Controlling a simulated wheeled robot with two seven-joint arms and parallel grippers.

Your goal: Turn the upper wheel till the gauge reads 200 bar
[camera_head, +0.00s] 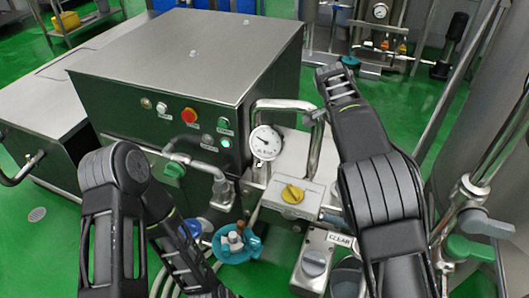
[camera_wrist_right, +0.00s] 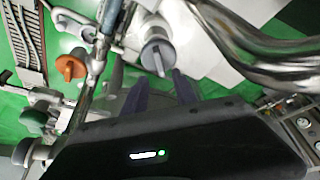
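The pressure gauge (camera_head: 266,142) has a round white dial on the pipework at the machine's front right; its numbers are too small to read. I cannot tell which is the upper wheel. My right gripper (camera_wrist_right: 161,76) is open in the right wrist view, its two dark fingers apart and empty. A grey knob (camera_wrist_right: 157,52) lies beyond the fingertips, with no contact visible. My left arm bends down to the bottom edge; its gripper is out of view.
A steel-topped machine (camera_head: 190,50) fills the left middle. Curved steel pipe (camera_wrist_right: 265,62) crowds the right wrist view, with an orange knob (camera_wrist_right: 70,68) at left. A tank stands far right.

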